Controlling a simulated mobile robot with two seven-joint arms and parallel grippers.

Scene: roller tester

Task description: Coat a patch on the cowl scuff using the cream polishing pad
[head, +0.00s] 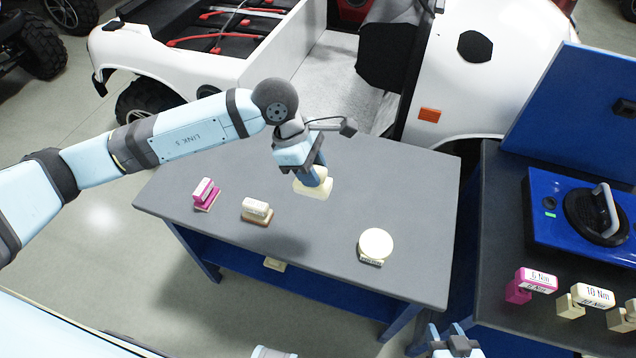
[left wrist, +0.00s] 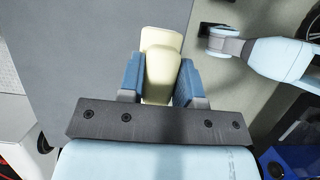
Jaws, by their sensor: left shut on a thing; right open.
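My left gripper (head: 318,178) is shut on a cream polishing pad (head: 313,190), over the right-middle part of the grey table. I cannot tell whether the pad touches the tabletop. In the left wrist view the cream pad (left wrist: 161,60) sits between the two blue fingers (left wrist: 160,85) and sticks out beyond them. My right gripper (head: 455,345) is open at the bottom edge of the head view, apart from the table. A dark octagonal patch (head: 475,46) shows on the white vehicle body; I cannot tell whether it is the cowl scuff.
The grey table (head: 310,245) also bears a pink labelled block (head: 204,191), a cream-and-brown labelled block (head: 256,211) and a round cream-topped piece (head: 376,244). The white vehicle (head: 490,90) stands behind. At right, a bench holds a blue device (head: 560,225) and several labelled blocks (head: 590,296).

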